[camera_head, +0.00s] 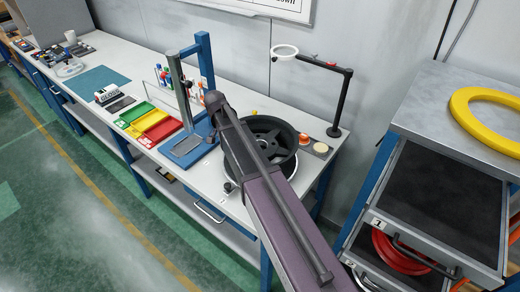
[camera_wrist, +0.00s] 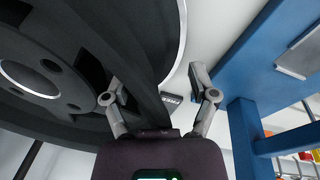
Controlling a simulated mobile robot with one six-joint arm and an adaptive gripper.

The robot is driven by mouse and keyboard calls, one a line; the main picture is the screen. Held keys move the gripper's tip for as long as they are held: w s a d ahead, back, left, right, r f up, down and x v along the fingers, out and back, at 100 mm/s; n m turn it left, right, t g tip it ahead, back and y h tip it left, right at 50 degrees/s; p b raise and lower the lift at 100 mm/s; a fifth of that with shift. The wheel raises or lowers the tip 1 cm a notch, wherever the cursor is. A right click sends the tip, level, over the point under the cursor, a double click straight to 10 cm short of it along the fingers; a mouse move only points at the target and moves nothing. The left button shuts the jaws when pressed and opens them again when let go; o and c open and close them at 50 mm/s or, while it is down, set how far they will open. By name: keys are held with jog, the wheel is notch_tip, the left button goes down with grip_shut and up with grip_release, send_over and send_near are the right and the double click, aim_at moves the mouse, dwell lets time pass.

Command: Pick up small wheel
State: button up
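A black spoked wheel (camera_head: 285,137) sits on the white workbench, partly hidden behind my arm. In the wrist view the wheel (camera_wrist: 85,35) fills the left and top, with its light hub ring and bolt holes close by. My gripper (camera_wrist: 158,92) is open, its two grey fingers apart. The left finger overlaps the wheel's dark spokes and the right finger is over the light gap beside the wheel. A dark wall of the wheel shows between them; contact cannot be told. In the head view the fingers are hidden by my arm.
A blue press stand (camera_head: 200,92) stands left of the wheel; its blue frame (camera_wrist: 245,125) is close to the right finger. Coloured trays (camera_head: 150,122) lie further left. A black post with a white ring (camera_head: 337,115) stands behind right. A cabinet bears a yellow ring (camera_head: 462,112).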

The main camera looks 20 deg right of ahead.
grip_shut()
jog(key=shift+r, duration=0.2)
jog(key=shift+r+p, duration=1.75)
jog(key=shift+p, duration=0.2)
jog(key=s+r+p, duration=0.1)
jog(key=s, duration=1.5)
jog(key=shift+a, duration=0.45)
